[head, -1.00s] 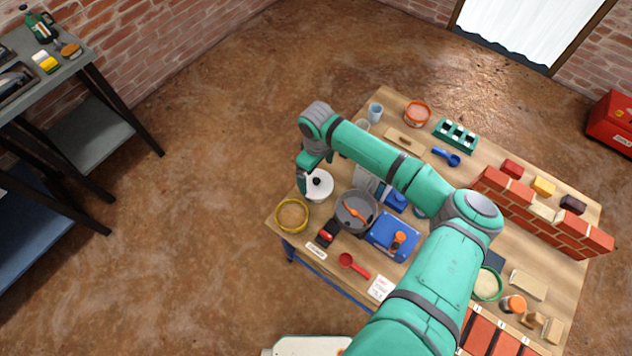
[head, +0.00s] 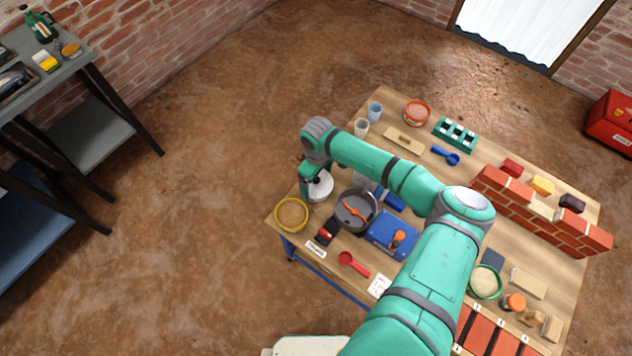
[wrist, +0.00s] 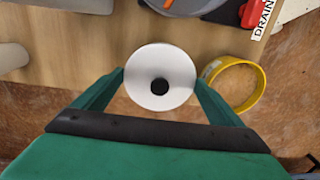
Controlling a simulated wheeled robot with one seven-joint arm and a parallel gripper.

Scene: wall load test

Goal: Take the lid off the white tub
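The white tub (head: 322,190) stands near the table's left corner, with its round white lid on. The lid (wrist: 142,78) has a black knob (wrist: 160,86) in its centre, and the tub's sides are hidden beneath it in the wrist view. My gripper (wrist: 160,80) is open above the tub, one finger to each side of the lid in the wrist view. The knob lies between the fingers, and neither finger touches it. In the head view my gripper (head: 312,182) covers part of the lid.
A yellow-rimmed round sieve (head: 278,216) stands close to the tub's front left. A grey pan (head: 345,221) is to its right, with a black and red tool (head: 327,232) in front. The table edge is close on the left.

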